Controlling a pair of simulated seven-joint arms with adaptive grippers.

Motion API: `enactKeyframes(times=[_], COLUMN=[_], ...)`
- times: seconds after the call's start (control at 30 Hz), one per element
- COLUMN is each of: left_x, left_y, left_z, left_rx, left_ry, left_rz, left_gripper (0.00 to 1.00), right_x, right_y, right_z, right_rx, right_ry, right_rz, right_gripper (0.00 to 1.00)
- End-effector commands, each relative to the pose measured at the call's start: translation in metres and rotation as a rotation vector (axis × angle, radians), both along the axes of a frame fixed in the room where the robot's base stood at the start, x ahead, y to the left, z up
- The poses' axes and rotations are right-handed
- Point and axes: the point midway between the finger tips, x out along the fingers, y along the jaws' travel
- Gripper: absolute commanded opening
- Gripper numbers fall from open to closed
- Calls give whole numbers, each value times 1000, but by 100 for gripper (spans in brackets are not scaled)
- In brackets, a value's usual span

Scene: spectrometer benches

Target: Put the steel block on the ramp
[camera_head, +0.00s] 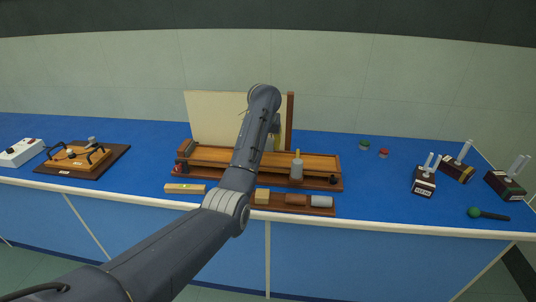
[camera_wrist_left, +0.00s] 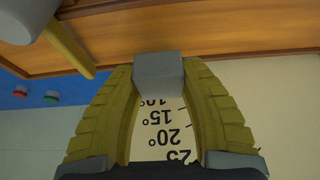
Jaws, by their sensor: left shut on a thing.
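The steel block (camera_wrist_left: 158,82) is a plain grey block held between the yellow fingertips of my left gripper (camera_wrist_left: 158,70) in the left wrist view. The wooden ramp (camera_wrist_left: 220,38) lies just beyond the block there, and the block overlaps its edge; I cannot tell whether they touch. In the head view the ramp (camera_head: 228,157) is a long wooden board in front of an upright cream panel (camera_head: 212,118). My left gripper (camera_head: 277,142) is over the ramp there, mostly hidden by my arm, and the block is not visible. The right gripper is not in view.
A grey cylinder with a yellow peg (camera_head: 297,171) stands at the ramp's right part. The panel's degree marks (camera_wrist_left: 165,125) show behind the gripper. Dark-based devices (camera_head: 424,181) stand far right.

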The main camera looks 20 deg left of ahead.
Motion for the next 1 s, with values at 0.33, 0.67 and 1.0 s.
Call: enactKeyframes(times=[0.33,0.67,1.0], left_x=[-1,0,0], left_y=[1,0,0], left_z=[-26,-50,-52], left_rx=[2,-1,-1], left_ry=[2,-1,0], left_rz=[1,1,1], left_gripper=[8,8,8], right_x=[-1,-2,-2], right_y=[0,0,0], right_z=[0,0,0], right_rx=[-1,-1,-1], right_ry=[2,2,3], right_rz=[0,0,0], right_gripper=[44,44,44])
